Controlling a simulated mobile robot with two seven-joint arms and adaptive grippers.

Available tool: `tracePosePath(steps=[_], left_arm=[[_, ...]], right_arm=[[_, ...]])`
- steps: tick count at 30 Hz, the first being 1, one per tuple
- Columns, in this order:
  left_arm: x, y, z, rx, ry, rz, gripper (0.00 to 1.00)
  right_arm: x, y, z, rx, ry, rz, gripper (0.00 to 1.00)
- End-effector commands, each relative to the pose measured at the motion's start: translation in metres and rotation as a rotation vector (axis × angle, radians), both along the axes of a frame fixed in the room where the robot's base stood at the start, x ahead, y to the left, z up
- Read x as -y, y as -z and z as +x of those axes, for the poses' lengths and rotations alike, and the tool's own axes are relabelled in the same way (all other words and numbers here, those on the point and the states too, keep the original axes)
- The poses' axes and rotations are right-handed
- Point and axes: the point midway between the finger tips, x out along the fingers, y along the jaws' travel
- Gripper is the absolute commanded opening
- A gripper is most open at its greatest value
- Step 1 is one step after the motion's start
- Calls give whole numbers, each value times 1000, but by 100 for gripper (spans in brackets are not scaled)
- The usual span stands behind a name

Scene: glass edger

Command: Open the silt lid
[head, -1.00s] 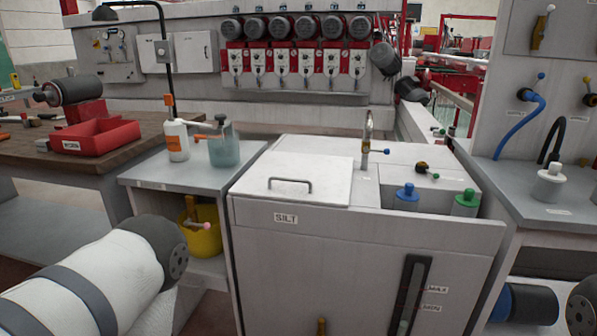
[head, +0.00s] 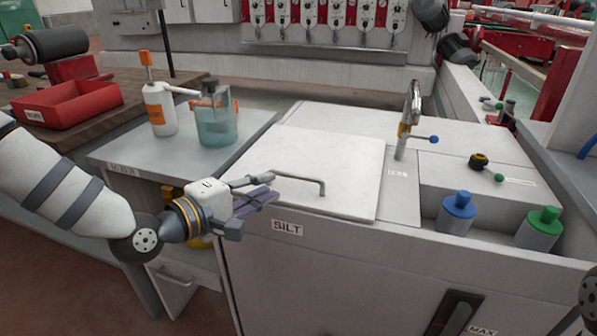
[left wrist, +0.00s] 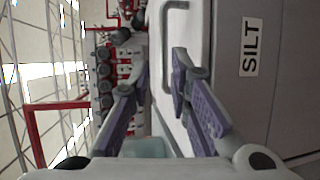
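The silt lid (head: 300,165) is a flat pale panel lying closed on top of the grey cabinet, above the SILT label (head: 287,227). Its grey bar handle (head: 322,186) stands near the lid's front edge. In the left wrist view the handle (left wrist: 168,45) shows beyond the fingertips, nearer the right finger, and the SILT label (left wrist: 251,47) is at right. My left gripper (head: 268,188) is at the lid's front left edge, pointing right toward the handle. Its purple-padded fingers are apart and empty in the left wrist view (left wrist: 155,78). My right gripper is out of view.
A white bottle (head: 159,108) and a teal jar (head: 216,125) stand on the side table behind my left gripper. A tap (head: 407,120) rises right of the lid. Blue-capped (head: 456,212) and green-capped (head: 541,228) containers sit in the front right recess.

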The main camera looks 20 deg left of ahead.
Motion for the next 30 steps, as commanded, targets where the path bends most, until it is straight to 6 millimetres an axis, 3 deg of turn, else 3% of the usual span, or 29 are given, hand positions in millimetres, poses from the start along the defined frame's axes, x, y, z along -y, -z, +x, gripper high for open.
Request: tracePosePath(steps=[1,6,12,22,24,25,30], left_arm=[[6,13,12,-13,3,5,18],[24,20,51,-11,2,6,18],[37,23,79,-9,2,5,18],[40,21,85,-7,1,3,18],[39,21,85,-7,1,3,2],[39,21,85,-7,1,3,0],[39,21,85,-7,1,3,0]], right_arm=[[0,7,-7,-23,0,0,40],[0,15,-14,-48,-1,0,40],[0,19,-18,-60,-2,0,40],[0,19,-18,-60,-2,0,40],[0,19,-18,-60,-2,0,40],[0,19,-18,-60,-2,0,40],[0,19,-18,-60,-2,0,40]])
